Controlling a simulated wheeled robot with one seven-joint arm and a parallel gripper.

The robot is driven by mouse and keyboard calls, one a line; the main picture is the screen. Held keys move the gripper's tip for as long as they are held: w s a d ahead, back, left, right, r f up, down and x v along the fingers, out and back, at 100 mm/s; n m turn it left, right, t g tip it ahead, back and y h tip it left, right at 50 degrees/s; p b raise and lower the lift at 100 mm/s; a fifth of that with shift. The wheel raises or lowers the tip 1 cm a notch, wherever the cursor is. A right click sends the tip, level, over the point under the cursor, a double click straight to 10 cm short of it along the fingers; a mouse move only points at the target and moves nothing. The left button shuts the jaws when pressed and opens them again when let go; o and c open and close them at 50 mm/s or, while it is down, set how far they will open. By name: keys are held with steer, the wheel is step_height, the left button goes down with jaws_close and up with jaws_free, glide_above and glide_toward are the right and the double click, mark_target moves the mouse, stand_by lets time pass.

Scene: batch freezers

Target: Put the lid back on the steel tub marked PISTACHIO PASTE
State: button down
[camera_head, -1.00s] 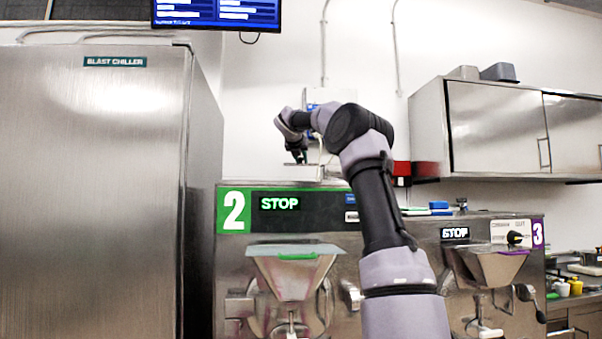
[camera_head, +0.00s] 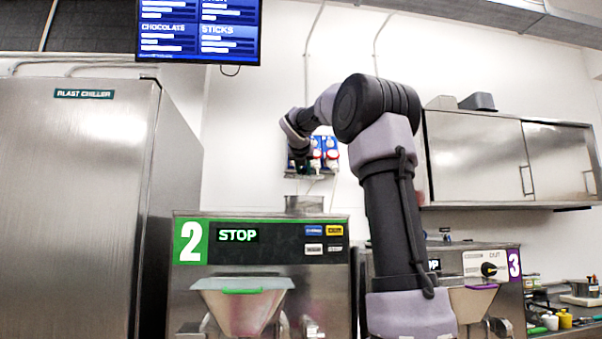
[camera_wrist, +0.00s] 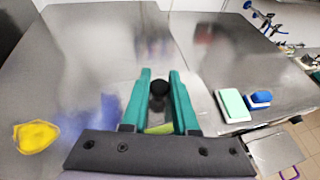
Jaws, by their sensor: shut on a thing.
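My gripper (camera_wrist: 160,98) is shut on a black knob (camera_wrist: 159,87), which shows between its teal fingers in the wrist view. The knob looks like the lid's handle; the lid's outline blends with the shiny steel below. In the head view my gripper (camera_head: 300,164) is raised in front of the wall, with a thin grey edge, perhaps the lid (camera_head: 303,177), under it. A steel tub (camera_head: 304,204) stands on top of machine 2, below my gripper and apart from it. Its marking cannot be read.
Machine 2 (camera_head: 262,275) stands in the middle, beside the tall blast chiller (camera_head: 75,200). Wall sockets (camera_head: 325,155) are behind my gripper. The wrist view shows a yellow cloth (camera_wrist: 36,135), a green-and-white sponge (camera_wrist: 232,105) and a blue sponge (camera_wrist: 259,99) on steel. Wall cupboards (camera_head: 500,155) hang at right.

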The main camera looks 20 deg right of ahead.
steer(key=shift+f, duration=2.95)
steer(key=shift+f, duration=0.15)
steer(key=shift+c, duration=0.6)
jaws_free()
steer(key=shift+r, duration=3.5)
jaws_close()
